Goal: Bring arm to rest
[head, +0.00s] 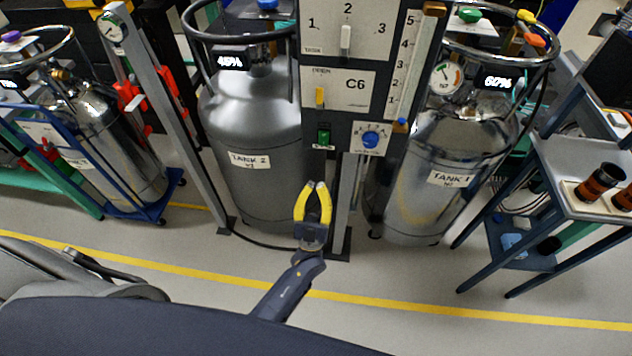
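My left gripper (313,188) has yellow fingers and hangs in front of the control panel's post, near the middle of the head view. Its fingertips come together at the top with a gap lower down between the fingers, and it holds nothing that I can see. My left forearm (289,287) runs from it down to the bottom edge. My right gripper is not in view.
Grey Tank 2 (262,120) stands behind left of my gripper, shiny Tank 1 (440,150) behind right. Control panel C6 (347,90) rises between them. A blue-grey cart (565,165) stands at right, a blue trolley (150,212) at left. The floor (420,275) in front is clear.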

